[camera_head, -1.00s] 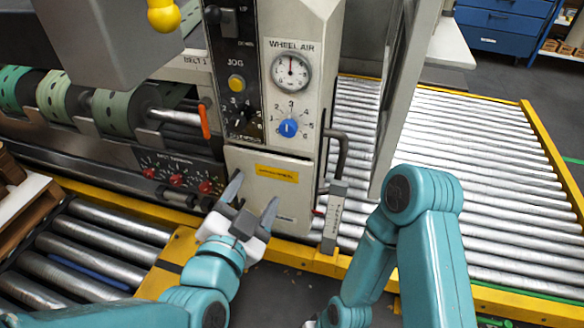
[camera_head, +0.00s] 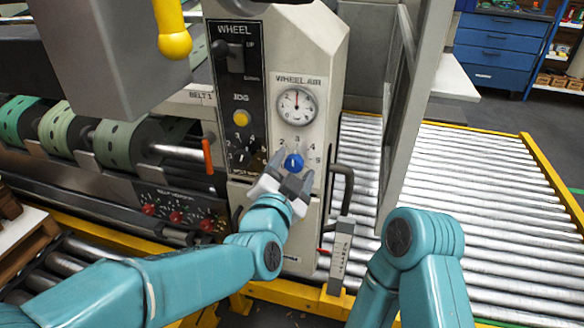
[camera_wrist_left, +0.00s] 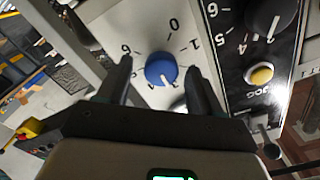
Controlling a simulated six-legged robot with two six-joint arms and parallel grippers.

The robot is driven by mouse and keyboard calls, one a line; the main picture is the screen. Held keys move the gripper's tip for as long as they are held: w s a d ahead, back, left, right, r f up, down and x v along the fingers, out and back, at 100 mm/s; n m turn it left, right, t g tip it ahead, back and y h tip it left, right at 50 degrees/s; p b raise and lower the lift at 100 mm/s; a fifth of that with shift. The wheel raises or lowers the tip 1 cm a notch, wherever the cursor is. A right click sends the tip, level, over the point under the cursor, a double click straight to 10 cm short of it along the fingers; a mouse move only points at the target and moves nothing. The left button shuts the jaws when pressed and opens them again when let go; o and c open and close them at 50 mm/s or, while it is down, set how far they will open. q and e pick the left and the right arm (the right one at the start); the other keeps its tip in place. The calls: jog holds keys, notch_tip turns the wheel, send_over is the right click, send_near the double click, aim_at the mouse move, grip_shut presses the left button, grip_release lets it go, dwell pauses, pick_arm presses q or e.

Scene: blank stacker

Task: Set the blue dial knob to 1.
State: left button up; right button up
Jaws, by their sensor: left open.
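The blue dial knob (camera_head: 293,163) sits on a pale panel under the round WHEEL AIR gauge (camera_head: 296,105). In the left wrist view the knob (camera_wrist_left: 161,69) appears with its numbered scale upside down. Its white mark points toward the lower right there, away from the 0 and 1 labels; the exact number is hard to read. My left gripper (camera_head: 294,165) is open at the knob, with one finger on each side of it. The wrist view shows gaps between the knob and both fingers, so it is not gripped. My right gripper is out of view.
A black panel left of the knob carries a yellow JOG button (camera_head: 241,118), a black dial (camera_head: 247,157) and a WHEEL lever (camera_head: 222,48). A grey handle (camera_head: 342,190) stands right of the knob. A roller conveyor (camera_head: 470,190) lies beyond it.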

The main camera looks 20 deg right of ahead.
pick_arm(q)
jog(key=shift+w+d, duration=0.15)
jog(key=shift+w, duration=0.2)
jog(key=c, duration=1.1)
jog(key=shift+o, duration=0.2)
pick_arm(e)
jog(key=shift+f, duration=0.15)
